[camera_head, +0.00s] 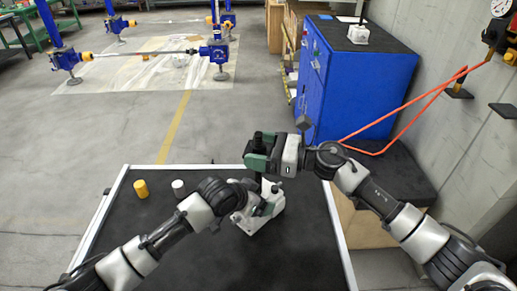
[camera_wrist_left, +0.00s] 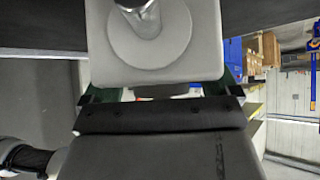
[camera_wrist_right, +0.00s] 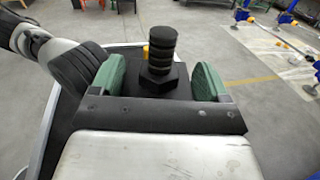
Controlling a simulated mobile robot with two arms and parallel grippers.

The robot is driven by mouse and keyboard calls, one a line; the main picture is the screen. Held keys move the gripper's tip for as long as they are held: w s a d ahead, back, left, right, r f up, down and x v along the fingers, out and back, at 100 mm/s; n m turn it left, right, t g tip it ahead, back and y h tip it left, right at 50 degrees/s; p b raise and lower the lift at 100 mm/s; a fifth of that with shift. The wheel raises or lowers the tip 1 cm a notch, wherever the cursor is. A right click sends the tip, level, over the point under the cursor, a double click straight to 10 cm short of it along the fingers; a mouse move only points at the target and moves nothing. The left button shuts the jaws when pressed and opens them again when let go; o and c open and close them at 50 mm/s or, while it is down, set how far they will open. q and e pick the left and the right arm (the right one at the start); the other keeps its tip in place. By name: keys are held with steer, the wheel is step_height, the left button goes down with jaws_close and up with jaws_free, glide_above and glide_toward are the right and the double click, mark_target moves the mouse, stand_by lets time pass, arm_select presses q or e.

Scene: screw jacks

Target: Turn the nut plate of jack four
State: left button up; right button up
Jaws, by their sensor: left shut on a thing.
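A jack with a pale grey base (camera_head: 266,222) stands on the black table, its middle partly hidden by my arms. My left gripper (camera_head: 262,198) is shut on the jack's lower part. In the left wrist view the pale block (camera_wrist_left: 155,60) with a round boss and metal screw fills the upper middle. My right gripper (camera_head: 258,158) is at the top of the jack. In the right wrist view its green fingers (camera_wrist_right: 160,82) stand apart on either side of the black nut plate (camera_wrist_right: 160,84), with a black ribbed post (camera_wrist_right: 162,50) above it. A gap shows on the left side of the plate.
A yellow cylinder (camera_head: 141,188) and a white cylinder (camera_head: 179,188) stand on the black table (camera_head: 300,262) to the left. A blue cabinet (camera_head: 345,85) with another small jack (camera_head: 358,34) on top stands behind. Orange hoses hang at the right wall.

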steer(key=c, duration=0.6)
steer(key=shift+w+d+m+t, duration=0.1)
steer(key=shift+m+t, duration=0.2)
steer(key=shift+t, duration=0.2)
steer(key=shift+m+t+h, duration=0.8)
steer(key=shift+m+t, duration=0.2)
steer(key=shift+t, duration=0.4)
steer(key=shift+a+r+m+t, duration=0.3)
steer(key=shift+r+m+t, duration=0.1)
steer(key=shift+t, duration=0.2)
steer(key=shift+t+h, duration=0.4)
steer(key=m+t+h, duration=0.2)
steer(key=m, duration=0.1)
steer(key=shift+d+f+t+h, duration=0.1)
steer(key=shift+f+t+h, duration=0.15)
steer(key=shift+t+h, duration=0.15)
steer(key=m+t+h, duration=0.2)
steer(key=h, duration=0.1)
steer(key=shift+f+m, duration=0.1)
steer(key=shift+m, duration=0.3)
steer(key=m+t+h, duration=0.1)
steer(key=m+h, duration=0.1)
steer(key=h, duration=0.2)
steer(key=m+t+h, duration=0.1)
steer(key=m+h, duration=0.2)
steer(key=h, duration=0.1)
steer(key=shift+d+m+t+h, duration=0.1)
steer(key=shift+m+t+h, duration=0.2)
steer(key=shift+t+h, duration=0.1)
